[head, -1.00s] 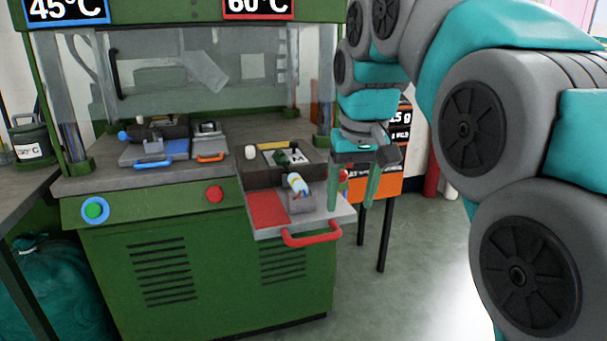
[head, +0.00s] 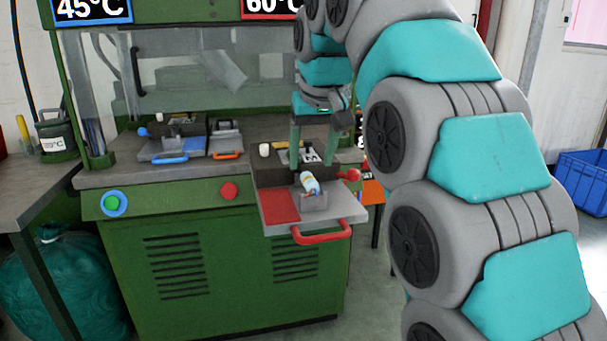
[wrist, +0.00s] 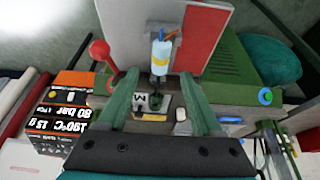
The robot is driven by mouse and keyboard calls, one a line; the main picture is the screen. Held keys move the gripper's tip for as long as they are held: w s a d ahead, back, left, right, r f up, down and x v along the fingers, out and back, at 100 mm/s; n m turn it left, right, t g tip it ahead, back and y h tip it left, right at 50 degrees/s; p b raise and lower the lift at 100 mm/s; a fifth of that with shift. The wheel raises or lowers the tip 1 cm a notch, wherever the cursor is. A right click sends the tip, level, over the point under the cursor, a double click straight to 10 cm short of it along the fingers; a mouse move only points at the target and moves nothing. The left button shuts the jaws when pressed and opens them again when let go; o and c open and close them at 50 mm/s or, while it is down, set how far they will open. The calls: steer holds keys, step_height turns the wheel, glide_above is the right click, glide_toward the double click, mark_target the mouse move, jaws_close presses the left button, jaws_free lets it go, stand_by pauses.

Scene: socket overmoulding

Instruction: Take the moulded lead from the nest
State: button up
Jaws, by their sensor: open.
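The moulded lead (head: 310,183) lies with its dark green end in the dark nest block (head: 262,177). Its pale blue and white part with a yellow band rests in a grey bracket on the pulled-out tray (head: 272,228). In the wrist view the lead (wrist: 160,56) runs away from me, with coloured wire ends at its far tip. My gripper (head: 312,162) is open above the nest. In the wrist view its two green fingers (wrist: 158,78) stand either side of the lead, with nothing between them held. I cannot tell how far the fingertips are above it.
A red ball knob (head: 352,175) sticks out right of the nest, near my gripper. A red handle (head: 322,233) fronts the tray. A second nest with a blue handle (head: 170,160) and an orange-handled tray (head: 227,155) stand to the left. The clear press guard (head: 190,80) is behind.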

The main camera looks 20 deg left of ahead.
mark_target(308, 175)
steer(key=shift+x, duration=2.55)
steer(key=shift+c, duration=0.4)
jaws_close()
